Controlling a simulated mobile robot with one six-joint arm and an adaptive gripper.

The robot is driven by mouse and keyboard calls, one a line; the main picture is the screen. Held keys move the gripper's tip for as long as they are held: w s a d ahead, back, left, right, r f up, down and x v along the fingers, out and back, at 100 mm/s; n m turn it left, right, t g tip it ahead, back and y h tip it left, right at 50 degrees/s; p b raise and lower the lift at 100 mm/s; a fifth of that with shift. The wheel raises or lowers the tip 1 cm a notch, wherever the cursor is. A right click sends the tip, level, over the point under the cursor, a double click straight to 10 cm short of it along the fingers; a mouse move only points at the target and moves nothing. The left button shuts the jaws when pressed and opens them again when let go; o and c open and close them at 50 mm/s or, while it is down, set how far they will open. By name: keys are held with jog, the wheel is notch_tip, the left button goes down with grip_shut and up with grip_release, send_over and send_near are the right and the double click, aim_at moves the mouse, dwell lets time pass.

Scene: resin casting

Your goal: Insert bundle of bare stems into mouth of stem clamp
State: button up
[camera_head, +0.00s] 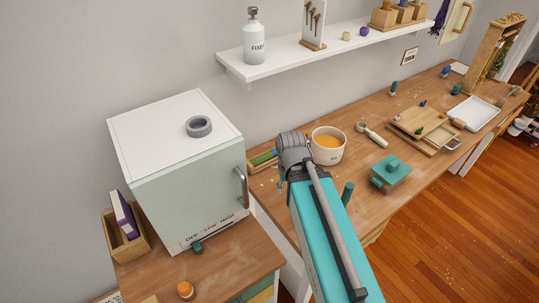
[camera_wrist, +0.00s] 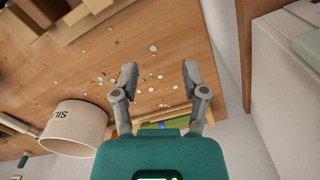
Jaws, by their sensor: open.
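My gripper (camera_wrist: 160,78) is open and empty in the wrist view, its two fingers spread above the wooden bench. Pale chips lie scattered on the bench below and between the fingers. I cannot clearly make out a bundle of bare stems or the stem clamp in either view. A teal block-like device (camera_head: 391,172) stands on the bench right of my arm in the head view; I cannot tell whether it is the clamp. In the head view my arm hides the fingers and part of the bench.
A white pot (camera_head: 328,148) with orange contents stands close to my arm; it also shows in the wrist view (camera_wrist: 76,128). A pale green oven (camera_head: 190,165) with a grey ring (camera_head: 199,126) on top stands left. A wooden tray (camera_head: 440,136) lies farther right. A shelf (camera_head: 300,55) hangs above.

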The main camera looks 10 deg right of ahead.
jog(key=o, duration=0.3)
jog(key=shift+w+a, duration=0.15)
jog(key=shift+a, duration=0.05)
notch_tip(320, 180, up, 7)
jog(key=m+p, duration=0.7)
jog(key=m, duration=0.6)
send_over(269, 153)
jog(key=shift+f, duration=0.1)
jog(key=shift+f, duration=0.1)
notch_tip(269, 153, down, 8)
jog(key=b, duration=0.9)
jog(key=shift+f, duration=0.25)
jog(key=shift+f, duration=0.1)
jog(key=shift+f+b, duration=2.5)
jog(key=shift+b, duration=0.05)
grip_shut()
